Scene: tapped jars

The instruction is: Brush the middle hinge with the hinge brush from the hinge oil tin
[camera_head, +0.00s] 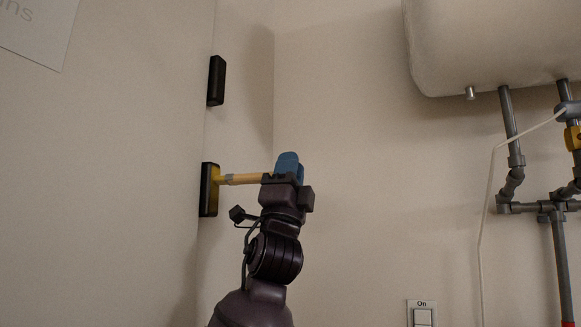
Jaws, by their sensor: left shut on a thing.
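Two black hinges show along the edge of the white panel: an upper hinge (216,80) and a lower hinge (206,200). A third hinge is not in view, so I cannot confirm from this picture which is the middle one. My left gripper (286,172) is shut on the hinge brush (248,179), which has a pale wooden handle and a yellow head. The brush lies nearly level, pointing left. Its head overlaps the lower hinge and appears to touch it. A blue part shows at the gripper's tip. The hinge oil tin and my right gripper are not in view.
A white tank (490,40) hangs at the upper right, with grey pipes (559,270) and a thin pale cable (487,215) below it. A wall switch (422,316) marked "On" is at the bottom. Bare wall lies between arm and pipes.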

